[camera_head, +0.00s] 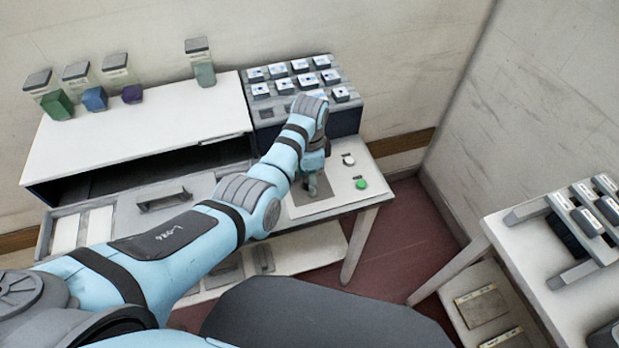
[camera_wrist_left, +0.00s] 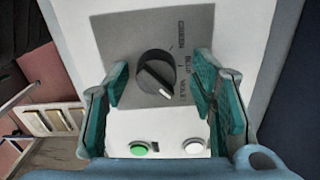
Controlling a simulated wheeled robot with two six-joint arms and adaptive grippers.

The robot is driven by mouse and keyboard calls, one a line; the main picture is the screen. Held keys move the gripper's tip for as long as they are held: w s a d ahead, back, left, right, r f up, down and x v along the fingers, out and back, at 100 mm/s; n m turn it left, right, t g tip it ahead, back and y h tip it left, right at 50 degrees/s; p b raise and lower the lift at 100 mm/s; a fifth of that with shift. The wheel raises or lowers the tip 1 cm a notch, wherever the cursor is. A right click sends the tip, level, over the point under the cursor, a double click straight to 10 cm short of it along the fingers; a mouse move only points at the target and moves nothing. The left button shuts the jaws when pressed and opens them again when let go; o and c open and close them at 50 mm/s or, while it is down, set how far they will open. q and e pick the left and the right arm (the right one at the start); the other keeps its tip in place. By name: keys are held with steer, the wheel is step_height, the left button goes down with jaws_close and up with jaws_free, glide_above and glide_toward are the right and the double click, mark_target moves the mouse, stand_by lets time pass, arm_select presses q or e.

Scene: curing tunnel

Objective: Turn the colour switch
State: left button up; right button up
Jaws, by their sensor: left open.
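The colour switch (camera_wrist_left: 156,76) is a round black knob with a pale pointer, on a grey plate (camera_wrist_left: 198,22) in the left wrist view. The plate has printed labels; "BLUE" and "VIOLET" seem to be among them, and the pointer slants toward the lower right label. My left gripper (camera_wrist_left: 163,95) is open, its teal fingers on either side of the knob with gaps showing. My right gripper is not in view.
A green button (camera_head: 361,184) and a white button (camera_head: 348,159) sit beside the plate. A rack of labelled blocks (camera_head: 262,112) stands behind. Several jars stand on the white tunnel top (camera_head: 150,127). Another table (camera_head: 515,236) is at the right.

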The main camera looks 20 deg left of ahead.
arm_select(q)
steer(key=shift+s+r, duration=0.2)
steer(key=shift+s, duration=0.05)
steer(key=shift+c, duration=0.9)
steer(key=c, duration=1)
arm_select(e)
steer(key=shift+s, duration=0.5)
